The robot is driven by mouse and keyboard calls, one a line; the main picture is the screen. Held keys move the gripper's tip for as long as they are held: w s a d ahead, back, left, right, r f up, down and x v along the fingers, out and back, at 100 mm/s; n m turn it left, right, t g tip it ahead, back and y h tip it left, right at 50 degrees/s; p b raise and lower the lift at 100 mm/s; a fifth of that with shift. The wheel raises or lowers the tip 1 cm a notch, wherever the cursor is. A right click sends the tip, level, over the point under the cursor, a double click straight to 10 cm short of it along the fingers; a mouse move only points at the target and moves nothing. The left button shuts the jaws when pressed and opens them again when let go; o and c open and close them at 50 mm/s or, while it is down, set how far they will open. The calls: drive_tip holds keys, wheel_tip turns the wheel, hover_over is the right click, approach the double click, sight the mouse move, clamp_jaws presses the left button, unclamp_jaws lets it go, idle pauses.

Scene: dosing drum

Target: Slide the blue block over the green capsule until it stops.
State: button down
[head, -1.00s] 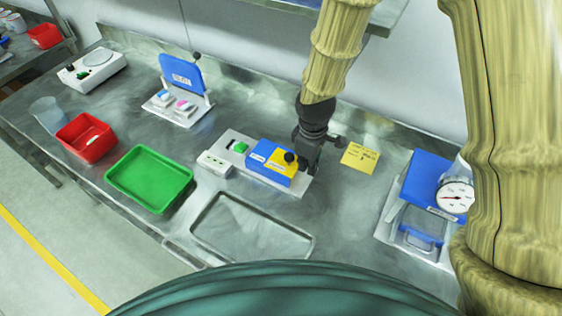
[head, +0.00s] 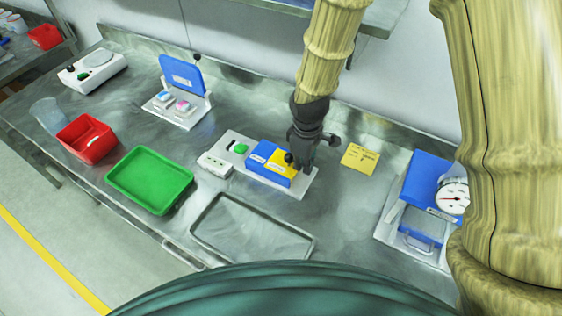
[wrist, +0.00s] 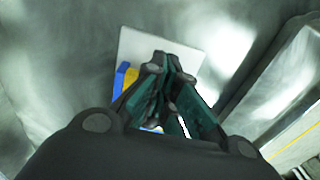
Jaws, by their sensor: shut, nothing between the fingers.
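The blue block (head: 259,155) sits on a pale plate (head: 301,191) on the bench. A yellow part (head: 283,166) with a black knob (head: 289,158) is at its right end. The green capsule (head: 240,148) lies on the same plate, left of the block, uncovered, with a small gap between them. My gripper (head: 304,168) is shut and empty, at the right end of the yellow part; I cannot tell whether it touches. In the wrist view my gripper (wrist: 166,62) hides most of the block, leaving a blue sliver (wrist: 119,82) and a yellow strip (wrist: 130,77).
A green tray (head: 150,180), a red bin (head: 87,138) and an empty metal tray (head: 250,230) lie left and in front. A yellow note (head: 360,158) and a blue press with a gauge (head: 427,180) are right.

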sight(276, 159)
drive_tip(key=shift+w+a+p, duration=0.3)
drive_tip(key=shift+w+a, duration=0.65)
drive_tip(key=shift+a, duration=0.45)
drive_tip(key=shift+w+a+p, duration=0.25)
drive_tip(key=shift+w+a, duration=0.7)
drive_tip(key=shift+a, duration=0.5)
drive_tip(key=shift+w+a+p, duration=0.3)
drive_tip(key=shift+w+a, duration=0.65)
drive_tip(key=shift+a, duration=0.45)
drive_tip(key=shift+s+d, duration=0.15)
drive_tip(key=shift+s+d, duration=0.3)
drive_tip(key=shift+d, duration=0.2)
drive_tip(key=shift+r+p, duration=0.15)
drive_tip(key=shift+p, duration=0.15)
wheel_tip(276, 159, up, 8)
drive_tip(key=p, duration=0.5)
drive_tip(key=shift+a+f, duration=0.1)
drive_tip(key=shift+f, duration=0.1)
